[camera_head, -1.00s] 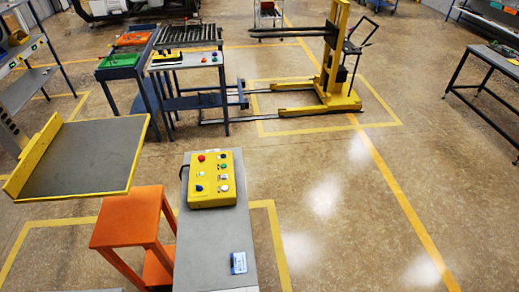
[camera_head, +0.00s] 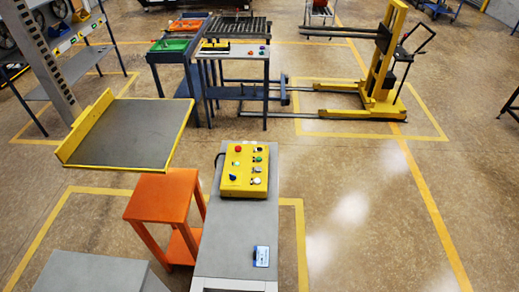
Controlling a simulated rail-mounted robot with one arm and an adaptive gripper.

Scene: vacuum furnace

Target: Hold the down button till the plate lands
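The yellow control box (camera_head: 245,171) lies on a narrow grey table (camera_head: 238,215) in the lower middle of the head view. It carries several small buttons in red, green, blue, white and black; which one is the down button is too small to read. The grey plate (camera_head: 125,132) with yellow edges is at the left, level and raised above the floor, beside an orange stool (camera_head: 163,197). A grey perforated upright (camera_head: 40,58) stands behind the plate. My gripper is not in view.
A small blue-and-white card (camera_head: 261,256) lies at the table's near end. A grey block-like surface (camera_head: 90,274) is at the bottom left. Work tables (camera_head: 232,55) and a yellow lift truck (camera_head: 384,75) stand farther back. The floor at the right is open.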

